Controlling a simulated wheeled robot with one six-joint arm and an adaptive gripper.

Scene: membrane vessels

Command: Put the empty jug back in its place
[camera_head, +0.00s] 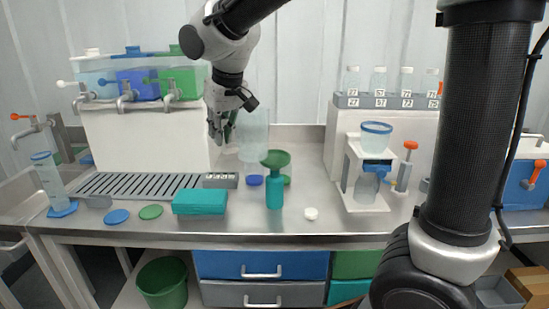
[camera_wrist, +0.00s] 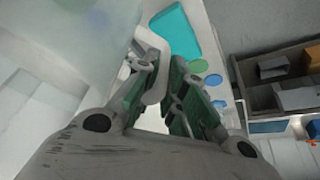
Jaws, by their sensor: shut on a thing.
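The jug (camera_head: 255,132) is clear and pale, and looks empty. In the head view it is upright above the back of the counter, just right of my gripper (camera_head: 224,130). In the wrist view the jug's pale wall (camera_wrist: 75,40) fills the upper left. My gripper (camera_wrist: 162,75) is shut on the jug's pale handle, which passes between its green-padded fingers. The jug's base is near the green funnel in the head view, and I cannot tell how far it is above the counter.
A teal bottle with a green funnel (camera_head: 275,160) stands in front of the jug. A teal block (camera_head: 199,201) and a slotted drain grid (camera_head: 130,184) are to the left. A white filter stand (camera_head: 352,172) is at right. The front counter between bottle and stand is mostly clear.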

